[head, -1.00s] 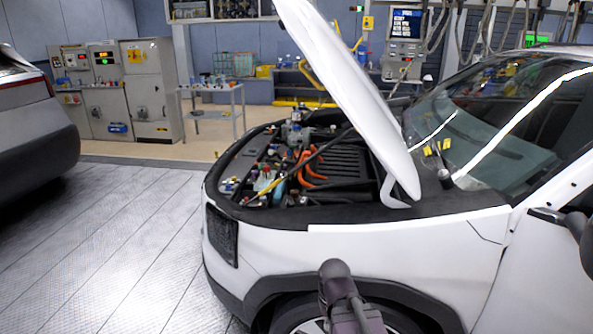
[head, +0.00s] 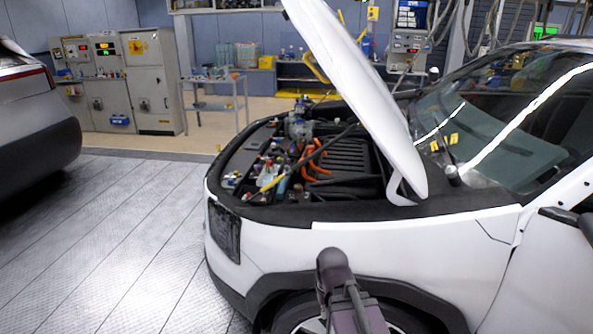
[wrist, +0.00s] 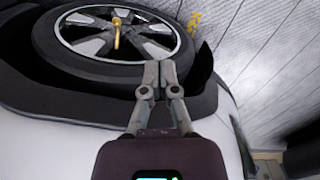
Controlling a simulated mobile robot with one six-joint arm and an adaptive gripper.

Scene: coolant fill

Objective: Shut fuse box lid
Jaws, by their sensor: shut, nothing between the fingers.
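The white car's hood (head: 355,85) is raised over an open engine bay (head: 300,165). Inside are orange cables (head: 311,160), a black ribbed cover (head: 350,158) and several small parts. I cannot make out the fuse box or its lid at this size. My arm (head: 340,290) shows in the head view low beside the front wheel, outside the car. In the wrist view my gripper (wrist: 157,78) is shut and empty, with the front wheel (wrist: 115,38) beyond its fingertips.
The white fender (head: 400,242) and bay edge stand between my arm and the engine bay. The raised hood hangs over the bay's right side. Another car (head: 35,120) is at the left. Grey cabinets (head: 120,85) and a small table (head: 213,95) stand behind. The tiled floor (head: 120,240) at left is clear.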

